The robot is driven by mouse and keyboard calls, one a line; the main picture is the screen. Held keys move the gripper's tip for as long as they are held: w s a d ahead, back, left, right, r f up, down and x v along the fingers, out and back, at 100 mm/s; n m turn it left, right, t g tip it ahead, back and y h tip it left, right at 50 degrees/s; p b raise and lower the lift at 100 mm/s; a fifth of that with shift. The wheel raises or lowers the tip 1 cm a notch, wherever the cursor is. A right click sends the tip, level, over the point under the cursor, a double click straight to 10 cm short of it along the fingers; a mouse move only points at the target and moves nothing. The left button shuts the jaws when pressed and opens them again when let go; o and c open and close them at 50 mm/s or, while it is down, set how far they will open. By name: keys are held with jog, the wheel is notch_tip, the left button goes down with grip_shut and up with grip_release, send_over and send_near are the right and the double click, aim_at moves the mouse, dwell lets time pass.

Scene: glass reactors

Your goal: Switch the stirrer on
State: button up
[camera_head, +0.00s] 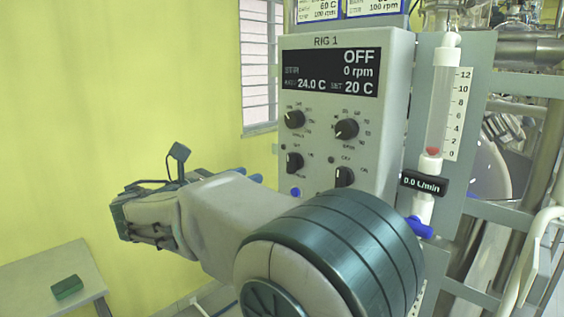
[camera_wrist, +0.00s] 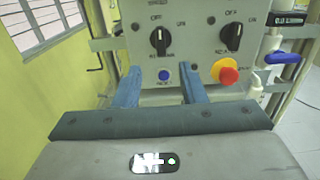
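The RIG 1 control panel (camera_head: 342,100) carries a black display (camera_head: 330,73) reading OFF, 0 rpm, 24.0 C and SET 20 C. Its lower-left black switch knob (camera_head: 295,163), apparently the stirrer's, also shows in the wrist view (camera_wrist: 160,41), its white mark pointing roughly up towards OFF. A similar lower-right knob (camera_wrist: 232,38) stands beside it. My gripper (camera_wrist: 161,75) is open and empty. Its blue fingers reach towards the panel, below the left knob, with a blue button (camera_wrist: 165,75) seen between them. In the head view my arm hides part of the gripper.
A red and yellow emergency button (camera_wrist: 227,74) sits right of my fingers. Two dials (camera_head: 294,119) (camera_head: 346,129) are above the switches. A flow tube (camera_head: 438,110) with a blue valve (camera_head: 418,228) stands right of the panel. A table (camera_head: 35,290) with a green block (camera_head: 67,287) is at lower left.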

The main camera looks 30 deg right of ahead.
aim_at(288, 162)
jog(key=p+x, duration=0.2)
jog(key=x, duration=1)
jog(key=shift+f, duration=0.1)
grip_shut()
